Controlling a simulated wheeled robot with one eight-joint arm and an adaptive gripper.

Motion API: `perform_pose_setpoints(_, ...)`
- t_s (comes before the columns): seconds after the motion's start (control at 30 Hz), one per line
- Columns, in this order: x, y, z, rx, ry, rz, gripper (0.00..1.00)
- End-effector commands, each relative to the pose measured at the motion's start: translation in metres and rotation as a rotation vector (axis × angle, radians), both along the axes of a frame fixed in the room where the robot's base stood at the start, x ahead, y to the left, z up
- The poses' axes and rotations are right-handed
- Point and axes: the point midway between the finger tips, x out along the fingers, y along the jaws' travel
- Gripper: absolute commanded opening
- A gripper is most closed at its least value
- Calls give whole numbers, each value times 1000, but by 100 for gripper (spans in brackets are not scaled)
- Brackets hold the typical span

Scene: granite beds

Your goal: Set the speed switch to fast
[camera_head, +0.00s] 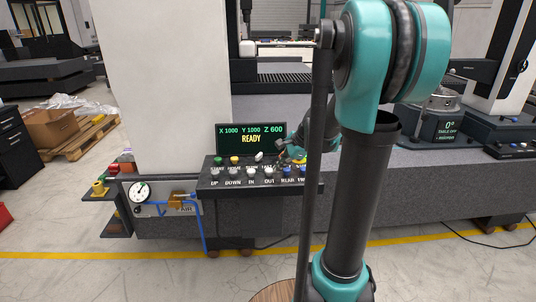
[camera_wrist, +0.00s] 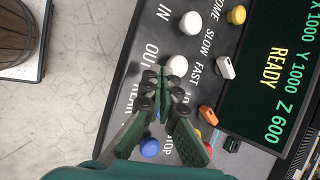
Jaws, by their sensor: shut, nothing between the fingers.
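The speed switch is a small white rocker (camera_wrist: 226,67) on the dark control panel, beside the SLOW and FAST labels in the wrist view. It also shows as a small white piece in the head view (camera_head: 258,156). I cannot tell which way it is set. My gripper (camera_wrist: 158,82) is shut and empty, with its tips over the panel near the white OUT button (camera_wrist: 177,66), apart from the switch. In the head view, my gripper (camera_head: 281,153) is at the panel's right part and hides some controls and labels there.
An orange switch (camera_wrist: 207,114) and a yellow button (camera_wrist: 237,14) flank the speed switch. A white IN button (camera_wrist: 190,22) and a blue button (camera_wrist: 149,147) are also on the panel. The display (camera_head: 251,138) behind reads READY. An air gauge (camera_head: 139,191) is at the left.

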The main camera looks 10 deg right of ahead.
Motion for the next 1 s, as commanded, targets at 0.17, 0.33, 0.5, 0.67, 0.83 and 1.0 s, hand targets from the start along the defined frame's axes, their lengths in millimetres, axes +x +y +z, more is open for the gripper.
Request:
perform_pose_setpoints(0.17, 60, -21, 22, 237, 122, -285, 0)
perform_pose_setpoints(0.33, 97, -37, 36, 403, 219, -469, 0)
perform_pose_setpoints(0.5, 112, -45, 42, 480, 269, -551, 0)
perform_pose_setpoints(0.67, 115, -46, 43, 495, 278, -565, 0)
perform_pose_setpoints(0.83, 114, -45, 43, 493, 277, -564, 0)
perform_pose_setpoints(1.0, 117, -41, 38, 491, 277, -562, 0)
